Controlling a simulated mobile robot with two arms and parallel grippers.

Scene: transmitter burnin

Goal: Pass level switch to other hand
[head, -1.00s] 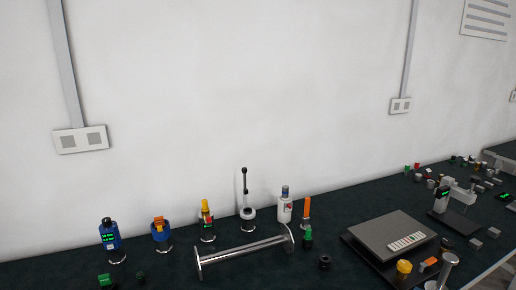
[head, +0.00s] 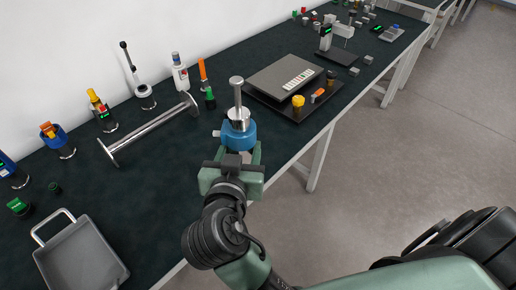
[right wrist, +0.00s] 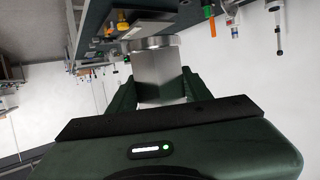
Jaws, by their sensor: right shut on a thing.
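The thing I take for the level switch (head: 239,134) has a blue body, a steel collar and a steel stem pointing up. My right gripper (head: 234,158) is shut on its lower part and holds it upright at the bench's front edge. In the right wrist view, a pale grey block with a round steel flange (right wrist: 160,80) sits between the green fingers of my right gripper (right wrist: 158,92). The held part of the body is partly hidden by the fingers. My left gripper is not in view.
A steel bar stand (head: 150,132) and several small instruments line the dark bench (head: 165,185). A grey tray (head: 82,258) lies at the lower left. A dark platform (head: 292,82) with a yellow-topped piece (head: 298,102) stands right of the held thing. Bench between tray and gripper is clear.

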